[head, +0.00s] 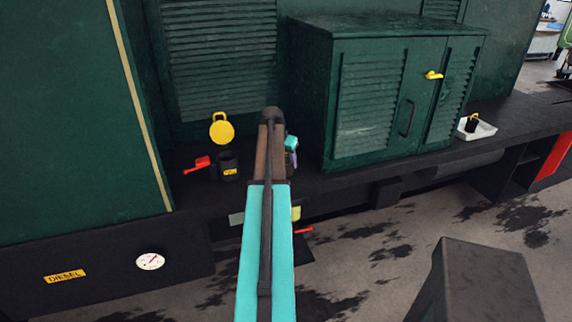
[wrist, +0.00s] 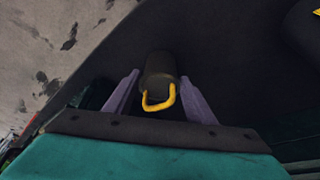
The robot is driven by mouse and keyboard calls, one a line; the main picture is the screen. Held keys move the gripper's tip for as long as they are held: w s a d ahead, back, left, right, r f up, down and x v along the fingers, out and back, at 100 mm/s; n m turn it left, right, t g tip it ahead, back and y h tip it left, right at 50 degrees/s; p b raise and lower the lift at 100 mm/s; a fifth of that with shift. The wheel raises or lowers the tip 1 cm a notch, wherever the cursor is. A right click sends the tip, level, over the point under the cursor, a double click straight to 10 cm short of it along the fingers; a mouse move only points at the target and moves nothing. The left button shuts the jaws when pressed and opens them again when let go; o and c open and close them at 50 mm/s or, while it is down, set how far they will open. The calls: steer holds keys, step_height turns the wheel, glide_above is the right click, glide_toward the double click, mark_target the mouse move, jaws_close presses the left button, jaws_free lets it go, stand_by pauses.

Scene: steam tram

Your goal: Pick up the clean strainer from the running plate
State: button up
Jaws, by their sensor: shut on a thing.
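The strainer (wrist: 158,66) is a dark cylinder with a yellow loop handle, seen in the wrist view. My gripper (wrist: 160,77) has its two grey-purple fingers on either side of it and is shut on it. In the head view my gripper (head: 291,157) is over the dark running plate (head: 340,182), left of the green cabinet, and my arm hides most of it. The strainer is hidden there. I cannot tell whether it still touches the plate. Another dark strainer with a yellow handle (head: 472,123) stands in a white tray (head: 484,129) at the right.
Left of my arm is a black housing (head: 228,167) with a raised yellow lid (head: 221,130) and a red lever (head: 198,165). The green louvred cabinet (head: 375,100) stands close to the right. A red handle (head: 303,230) shows below the plate edge.

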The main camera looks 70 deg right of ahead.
mark_target(287, 159)
steer(key=shift+r, duration=0.15)
steer(key=shift+r+b, duration=0.85)
steer(key=shift+r, duration=0.6)
steer(key=shift+c, duration=0.2)
steer(key=s+a+r+b, duration=0.1)
steer(key=s+a+b, duration=0.1)
steer(key=s, duration=0.5)
steer(key=s+a+b, duration=0.2)
steer(key=s+a, duration=0.3)
steer(key=s, duration=0.2)
steer(key=shift+a+r, duration=0.25)
steer(key=shift+r, duration=0.15)
